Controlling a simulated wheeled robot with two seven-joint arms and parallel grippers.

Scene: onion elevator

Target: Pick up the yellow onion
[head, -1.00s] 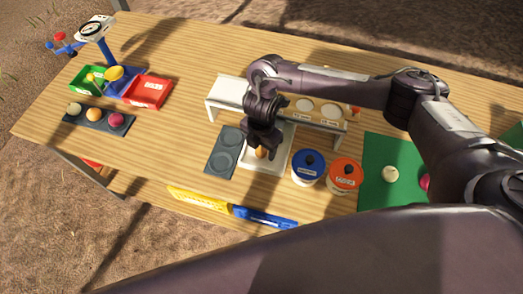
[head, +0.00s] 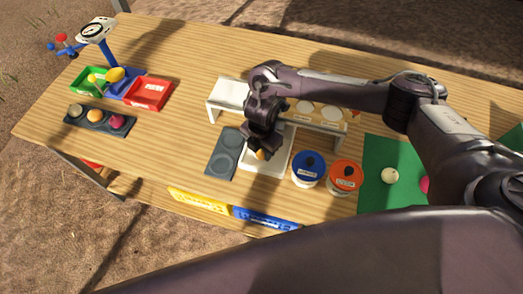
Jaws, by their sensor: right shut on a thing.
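The yellow onion (head: 261,155) is a small orange-yellow ball above the white tray (head: 270,163) at the middle of the table. My right gripper (head: 260,149) points down over that tray and is shut on the onion. The fingers and wrist hide most of the onion, so I cannot tell whether it still touches the tray. Another orange-yellow ball (head: 96,115) sits in the middle of the dark holder (head: 85,121) at the left, between a pale one and a magenta one. My left gripper is not in view.
A white rack (head: 229,92) stands behind my right gripper. A grey two-well plate (head: 221,160) lies left of the tray. Blue-lidded (head: 308,166) and orange-lidded (head: 345,175) jars stand right. Green (head: 86,83) and red (head: 147,93) bins and a scale (head: 98,30) are far left.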

